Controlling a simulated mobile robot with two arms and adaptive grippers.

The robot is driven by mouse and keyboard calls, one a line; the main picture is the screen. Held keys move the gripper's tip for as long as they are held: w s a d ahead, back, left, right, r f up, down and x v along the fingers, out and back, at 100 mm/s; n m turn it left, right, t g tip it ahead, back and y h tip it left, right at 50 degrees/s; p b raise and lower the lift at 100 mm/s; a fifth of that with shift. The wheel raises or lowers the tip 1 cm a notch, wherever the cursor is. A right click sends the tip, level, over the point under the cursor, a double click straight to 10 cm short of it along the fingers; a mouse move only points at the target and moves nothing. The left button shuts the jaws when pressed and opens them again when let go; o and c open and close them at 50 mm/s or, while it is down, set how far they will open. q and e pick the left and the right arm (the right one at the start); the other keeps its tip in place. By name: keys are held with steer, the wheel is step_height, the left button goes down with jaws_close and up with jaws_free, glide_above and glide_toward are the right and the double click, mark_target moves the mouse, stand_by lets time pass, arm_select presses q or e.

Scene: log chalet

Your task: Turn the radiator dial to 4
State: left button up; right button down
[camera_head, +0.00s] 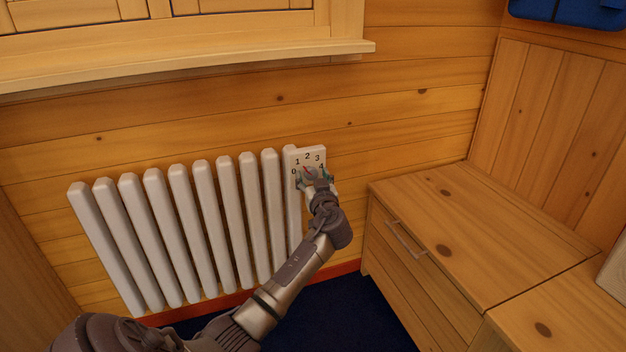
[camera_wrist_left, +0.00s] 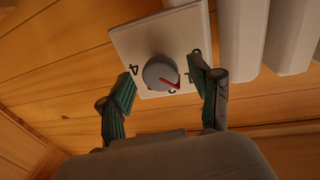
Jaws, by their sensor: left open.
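The radiator dial (camera_wrist_left: 160,73) is a round grey knob with a red pointer, on a white square plate (camera_wrist_left: 190,22) with black numbers. The plate (camera_head: 293,153) also shows in the head view at the radiator's right end, with 0 to 4 around the knob. The red pointer is toward the 1, up and left in the head view. My left gripper (camera_head: 316,179) is open in front of the dial. In the left wrist view its green-padded fingers stand either side of the knob, with gaps between. The gripper hides the knob's lower part in the head view. My right gripper is not seen.
The white ribbed radiator (camera_head: 180,230) stands along the log wall, left of the plate. A wooden window sill (camera_head: 200,55) juts out above. A wooden drawer cabinet (camera_head: 470,225) stands close on the right. Dark blue floor (camera_head: 345,315) shows between.

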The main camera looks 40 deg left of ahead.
arm_select(q)
steer(key=shift+x, duration=0.8)
steer(key=c, duration=1.2)
steer(key=shift+o, duration=0.2)
